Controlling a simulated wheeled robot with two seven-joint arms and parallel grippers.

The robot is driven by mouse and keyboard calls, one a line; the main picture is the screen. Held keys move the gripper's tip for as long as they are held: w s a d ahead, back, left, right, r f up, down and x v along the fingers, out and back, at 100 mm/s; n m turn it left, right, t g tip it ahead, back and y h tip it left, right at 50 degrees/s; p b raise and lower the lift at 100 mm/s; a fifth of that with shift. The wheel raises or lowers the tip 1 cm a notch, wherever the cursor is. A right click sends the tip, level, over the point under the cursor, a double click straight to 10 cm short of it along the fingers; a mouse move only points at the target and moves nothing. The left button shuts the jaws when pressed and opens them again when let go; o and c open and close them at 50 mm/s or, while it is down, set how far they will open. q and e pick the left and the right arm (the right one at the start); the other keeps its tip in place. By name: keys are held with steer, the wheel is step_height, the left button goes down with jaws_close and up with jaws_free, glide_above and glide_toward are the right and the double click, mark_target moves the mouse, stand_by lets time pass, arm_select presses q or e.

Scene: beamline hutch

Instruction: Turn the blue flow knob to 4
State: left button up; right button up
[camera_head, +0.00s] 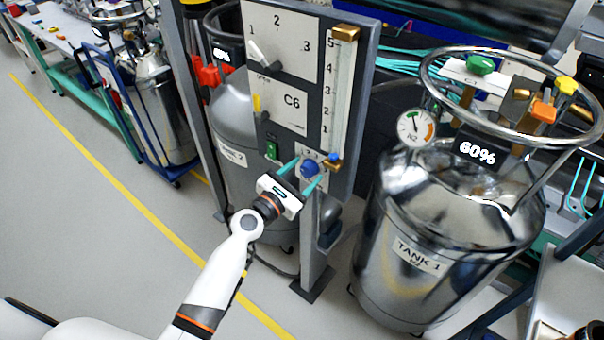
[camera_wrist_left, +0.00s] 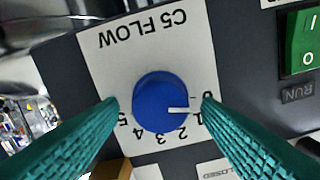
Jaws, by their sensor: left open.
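In the left wrist view the knob (camera_wrist_left: 160,102) is on a white plate (camera_wrist_left: 105,60) marked C5 FLOW, seen upside down, with a scale from 0 to 5. Its white pointer line points right in that view, close to the 1, on the side toward the 0. My left gripper (camera_head: 309,170) is open, with its teal fingertips (camera_wrist_left: 160,104) on either side of the knob. Gaps show between the fingertips and the knob. My right gripper is not in view.
A green switch (camera_wrist_left: 302,42) marked RUN is beside the knob's plate. The panel (camera_head: 358,100) also carries a dial lever (camera_head: 264,56) and a C6 plate. Tank 1 (camera_head: 405,225) stands close on the right, another grey tank (camera_head: 232,120) behind the panel. Floor on the left is clear.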

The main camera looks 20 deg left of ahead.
arm_select(q)
steer(key=shift+c, duration=0.6)
steer(key=c, duration=0.9)
